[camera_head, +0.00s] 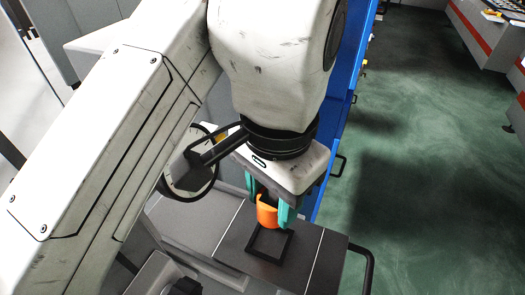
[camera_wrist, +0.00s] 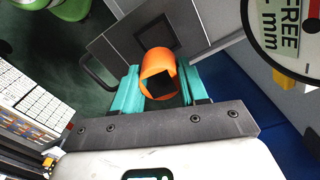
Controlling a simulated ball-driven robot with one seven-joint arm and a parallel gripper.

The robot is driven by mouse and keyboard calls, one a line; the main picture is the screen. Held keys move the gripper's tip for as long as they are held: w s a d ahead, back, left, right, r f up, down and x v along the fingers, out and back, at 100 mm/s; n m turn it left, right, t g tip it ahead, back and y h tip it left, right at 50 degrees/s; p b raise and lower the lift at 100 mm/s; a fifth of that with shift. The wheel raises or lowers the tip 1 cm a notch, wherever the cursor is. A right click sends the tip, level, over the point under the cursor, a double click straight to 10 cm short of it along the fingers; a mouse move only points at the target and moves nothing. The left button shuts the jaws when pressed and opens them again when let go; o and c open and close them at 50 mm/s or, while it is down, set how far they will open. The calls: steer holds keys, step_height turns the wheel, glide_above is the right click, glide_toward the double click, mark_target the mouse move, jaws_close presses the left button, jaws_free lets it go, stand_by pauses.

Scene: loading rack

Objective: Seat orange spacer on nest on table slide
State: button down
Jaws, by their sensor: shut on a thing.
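The orange spacer (camera_head: 267,211) is a short open cylinder. My gripper (camera_head: 272,212) is shut on it, with one teal finger on each side. In the wrist view the spacer (camera_wrist: 158,68) sits between the teal fingers, and its dark inside shows. The nest (camera_head: 269,245) is a black square frame on the grey slide plate (camera_head: 318,262). In the head view the spacer appears above the frame's far edge. In the wrist view the nest (camera_wrist: 156,33) lies just beyond the spacer, partly hidden by it. The spacer looks apart from the nest; the exact gap is unclear.
A black handle (camera_head: 368,268) stands at the plate's right side; it also shows in the wrist view (camera_wrist: 92,72). Blue cabinets (camera_head: 338,115) run behind the gripper. A round dial gauge (camera_wrist: 288,35) is at upper right in the wrist view. Green floor at right is open.

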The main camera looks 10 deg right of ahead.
steer(key=shift+s+a+r, duration=0.1)
steer(key=shift+m, duration=0.4)
steer(key=shift+f+b, duration=1.5)
steer(key=shift+f, duration=1.9)
steer(key=shift+f, duration=0.7)
steer(key=c, duration=0.5)
jaws_free()
steer(key=shift+r, duration=0.2)
step_height(320, 180, up, 10)
steer(key=p, duration=1)
steer(key=shift+r, duration=0.25)
